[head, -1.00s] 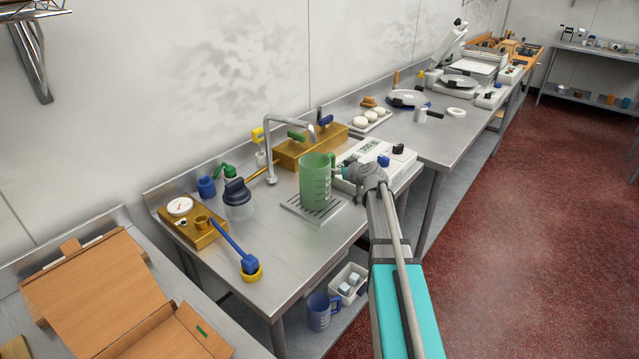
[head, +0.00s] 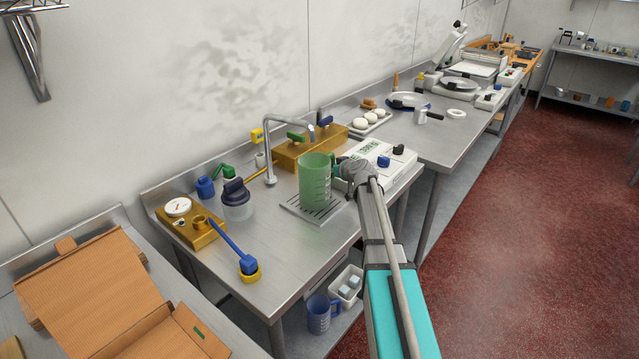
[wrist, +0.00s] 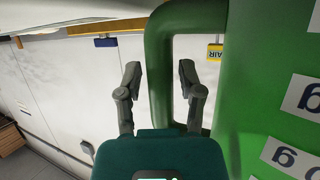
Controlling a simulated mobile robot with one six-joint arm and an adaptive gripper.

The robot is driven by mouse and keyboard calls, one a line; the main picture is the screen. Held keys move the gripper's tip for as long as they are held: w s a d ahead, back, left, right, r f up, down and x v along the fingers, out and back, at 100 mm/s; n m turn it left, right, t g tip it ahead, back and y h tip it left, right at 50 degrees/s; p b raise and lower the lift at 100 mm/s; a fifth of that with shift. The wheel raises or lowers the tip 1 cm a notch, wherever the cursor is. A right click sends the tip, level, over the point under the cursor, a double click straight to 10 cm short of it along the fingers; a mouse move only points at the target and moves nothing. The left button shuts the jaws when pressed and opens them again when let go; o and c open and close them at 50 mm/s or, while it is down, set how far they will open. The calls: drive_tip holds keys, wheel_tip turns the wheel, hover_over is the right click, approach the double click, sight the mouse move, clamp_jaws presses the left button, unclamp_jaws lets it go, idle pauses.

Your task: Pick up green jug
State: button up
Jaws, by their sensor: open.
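The green jug (head: 313,184) is a translucent measuring jug standing upright on the drip grate below the tap, its handle toward the right. In the wrist view its body (wrist: 245,110) fills the right side and its handle (wrist: 158,85) runs upright in the middle. My gripper (wrist: 159,75) is open, with one finger on each side of the handle bar; the right finger shows against the handle's opening. No contact is visible. In the head view my gripper (head: 344,168) is at the jug's handle side and partly hides the handle.
The tap (head: 268,150) rises behind the jug. A white scale (head: 395,172) lies just right of my gripper. A lidded clear jar (head: 238,205) and a brass gauge board (head: 195,228) stand to the left. A blue jug (head: 320,314) is on the lower shelf.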

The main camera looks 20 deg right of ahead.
sight(334, 160)
idle(0.3)
clamp_jaws()
drive_tip(key=shift+r, duration=0.2)
idle(0.4)
wheel_tip(334, 160, up, 3)
drive_tip(key=p, duration=0.3)
drive_tip(key=shift+f, duration=0.1)
drive_tip(key=s+d, duration=0.2)
drive_tip(key=s, duration=0.7)
drive_tip(key=s+d, duration=0.1)
drive_tip(key=s, duration=0.7)
drive_tip(key=shift+s+d, duration=0.35)
drive_tip(key=shift+d, duration=0.05)
drive_tip(key=shift+r+p, duration=0.25)
drive_tip(key=shift+p, duration=0.1)
drive_tip(key=shift+r+p, duration=1.9)
drive_tip(key=shift+r, duration=0.05)
